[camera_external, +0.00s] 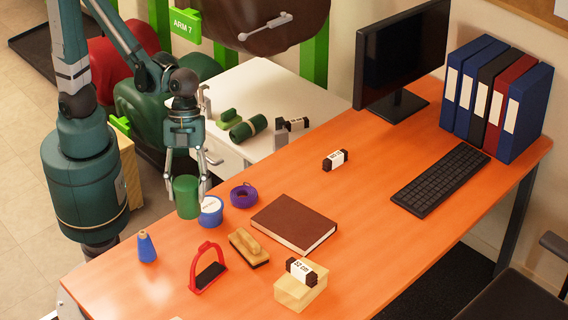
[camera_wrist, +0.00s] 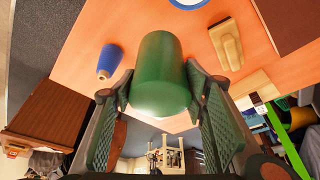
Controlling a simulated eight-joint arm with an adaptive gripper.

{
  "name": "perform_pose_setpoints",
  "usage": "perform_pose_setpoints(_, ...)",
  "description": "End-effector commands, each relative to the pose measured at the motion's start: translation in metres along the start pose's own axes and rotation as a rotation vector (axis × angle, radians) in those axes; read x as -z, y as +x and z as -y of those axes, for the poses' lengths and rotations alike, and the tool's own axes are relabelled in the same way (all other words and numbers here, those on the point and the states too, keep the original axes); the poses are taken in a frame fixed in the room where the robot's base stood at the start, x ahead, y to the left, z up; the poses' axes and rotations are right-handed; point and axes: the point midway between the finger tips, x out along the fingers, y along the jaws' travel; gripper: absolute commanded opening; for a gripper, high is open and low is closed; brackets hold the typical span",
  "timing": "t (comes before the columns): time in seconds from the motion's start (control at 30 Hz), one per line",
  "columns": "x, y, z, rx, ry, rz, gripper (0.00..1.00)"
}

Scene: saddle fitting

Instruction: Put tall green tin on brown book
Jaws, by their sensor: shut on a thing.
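The tall green tin (camera_external: 186,197) is between the fingers of my gripper (camera_external: 190,180) near the left edge of the orange desk. My gripper is shut on it; in the wrist view the tin (camera_wrist: 160,72) fills the space between the two finger pads (camera_wrist: 160,100). The tin looks upright in the external view; whether it touches the desk I cannot tell. The brown book (camera_external: 294,223) lies flat on the desk, to the right of the tin, with nothing on it. A corner of the book (camera_wrist: 285,20) shows at the top right of the wrist view.
A blue tub (camera_external: 210,212) stands close beside the tin, with a purple ring-shaped roll (camera_external: 243,196) between it and the book. A brush (camera_external: 248,248), red stirrup (camera_external: 207,270), blue cone (camera_external: 147,247) and wooden block (camera_external: 300,290) stand in front. A keyboard (camera_external: 440,183) lies farther right.

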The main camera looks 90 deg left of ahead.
Motion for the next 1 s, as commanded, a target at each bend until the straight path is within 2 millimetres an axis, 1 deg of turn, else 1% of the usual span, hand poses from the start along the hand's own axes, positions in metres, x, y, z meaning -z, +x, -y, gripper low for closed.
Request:
perform_pose_setpoints(0.03, 0.003, -0.004, 0.011, 0.0, -0.002, 0.0, 0.27)
perform_pose_setpoints(0.33, 0.006, -0.017, 0.072, 0.001, -0.003, 0.002, 0.27)
perform_pose_setpoints(0.53, 0.004, -0.024, 0.113, 0.0, -0.002, 0.003, 0.27)
perform_pose_setpoints(0.73, -0.001, -0.029, 0.154, 0.001, -0.003, 0.003, 0.27)
perform_pose_setpoints(1.0, -0.013, -0.036, 0.208, 0.0, -0.002, 0.001, 0.27)
